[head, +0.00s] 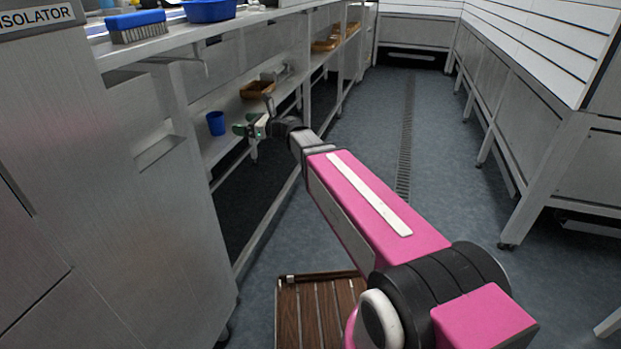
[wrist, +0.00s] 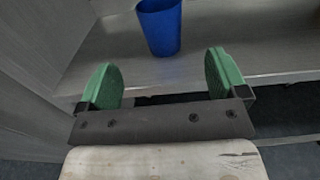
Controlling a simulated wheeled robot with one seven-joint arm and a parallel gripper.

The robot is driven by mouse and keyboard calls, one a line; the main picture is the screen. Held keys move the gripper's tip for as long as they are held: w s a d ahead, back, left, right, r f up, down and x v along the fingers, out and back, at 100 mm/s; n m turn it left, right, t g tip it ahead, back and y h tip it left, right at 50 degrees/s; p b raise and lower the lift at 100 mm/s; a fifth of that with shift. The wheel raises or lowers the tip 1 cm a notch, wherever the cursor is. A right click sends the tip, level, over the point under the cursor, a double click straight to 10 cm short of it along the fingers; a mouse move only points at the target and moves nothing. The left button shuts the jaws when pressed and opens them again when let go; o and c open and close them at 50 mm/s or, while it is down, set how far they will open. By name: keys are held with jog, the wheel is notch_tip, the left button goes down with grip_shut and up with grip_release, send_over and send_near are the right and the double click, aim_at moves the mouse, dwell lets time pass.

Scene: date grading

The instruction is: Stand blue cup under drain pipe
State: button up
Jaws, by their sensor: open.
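The blue cup (head: 216,123) stands upright on the lower shelf of the left bench, near the grey cabinet. In the wrist view the cup (wrist: 160,27) is at the top, beyond the fingertips and roughly centred between them; its top is cut off. My gripper (head: 245,124) is at the shelf's front edge, to the right of the cup. Its green fingers are spread and empty in the wrist view (wrist: 161,76), apart from the cup. A thin bent pipe-like piece (head: 205,58) hangs under the worktop above the cup; I cannot tell whether it is the drain pipe.
The lower shelf (wrist: 110,40) is bare around the cup. A brown tray (head: 256,90) sits farther along it. The grey cabinet (head: 110,180) stands close on the left. A blue brush (head: 136,26) and blue tub (head: 209,10) are on the worktop. A slatted wooden piece (head: 318,310) lies below my arm.

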jog(key=s+d+f+n+g+h, duration=0.2)
jog(key=s+d+f+n+h, duration=0.25)
jog(key=d+f+n, duration=0.35)
jog(key=s+d+f+n+g+h, duration=0.2)
jog(key=s+d+f+n+h, duration=0.3)
jog(key=d+f, duration=0.4)
jog(key=s+d+f+n+g+h, duration=0.1)
jog(key=s+d+f+n+h, duration=0.2)
jog(key=d, duration=0.5)
jog(key=s+d+f+n+g+h, duration=0.1)
jog(key=s+d+f+n+h, duration=0.3)
jog(key=s+d+f+n, duration=0.2)
jog(key=shift+s+d+g, duration=0.3)
jog(key=shift+s+d, duration=0.45)
jog(key=shift+d, duration=0.35)
jog(key=shift+a+f, duration=0.1)
